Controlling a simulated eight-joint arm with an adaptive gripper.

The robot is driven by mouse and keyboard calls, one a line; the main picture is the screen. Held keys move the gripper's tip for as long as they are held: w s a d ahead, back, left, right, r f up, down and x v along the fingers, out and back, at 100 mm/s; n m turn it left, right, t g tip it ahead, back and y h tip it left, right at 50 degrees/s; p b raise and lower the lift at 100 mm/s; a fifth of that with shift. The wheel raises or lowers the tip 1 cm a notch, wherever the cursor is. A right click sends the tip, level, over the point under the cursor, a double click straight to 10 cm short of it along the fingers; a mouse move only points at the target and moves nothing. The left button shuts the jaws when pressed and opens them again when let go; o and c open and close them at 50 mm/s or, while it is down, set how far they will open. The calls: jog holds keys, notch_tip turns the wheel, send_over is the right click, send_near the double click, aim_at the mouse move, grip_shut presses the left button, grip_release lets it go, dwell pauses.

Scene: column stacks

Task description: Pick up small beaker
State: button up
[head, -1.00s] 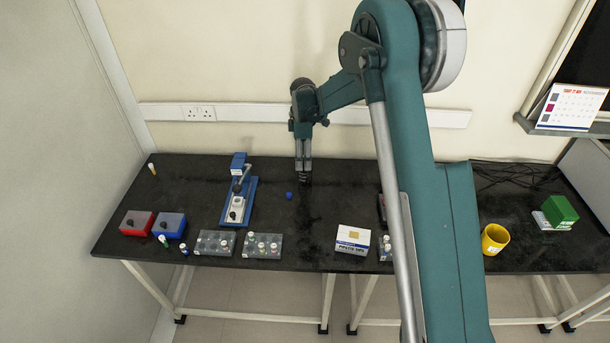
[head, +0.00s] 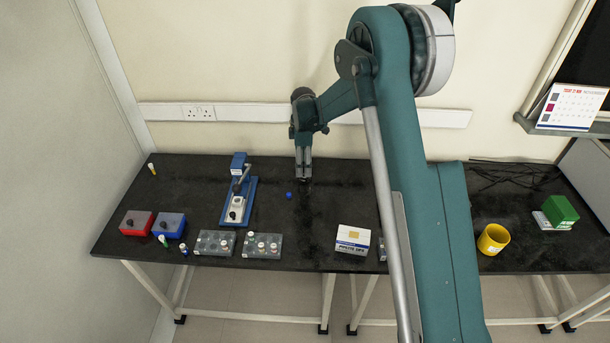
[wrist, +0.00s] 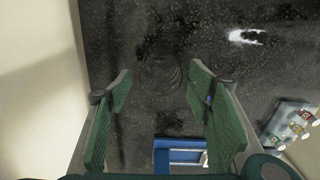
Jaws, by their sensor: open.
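In the wrist view, a faint, clear round shape that looks like the small beaker (wrist: 160,73) stands on the dark bench. It appears between and just beyond the fingertips of my gripper (wrist: 158,86). My gripper is open, with its green pads apart and nothing held. In the head view my gripper (head: 304,180) points down close over the back middle of the bench. I cannot make out the beaker there, and I cannot tell the exact height left between fingertips and beaker.
A small blue ball (head: 289,195) lies just left of my gripper. A blue-based device (head: 239,203) stands further left. Tube racks (head: 262,246), red (head: 136,222) and blue (head: 169,225) boxes, a white box (head: 353,239) and a yellow cup (head: 493,239) stand nearer the front.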

jog(key=shift+f, duration=2.15)
jog(key=c, duration=1)
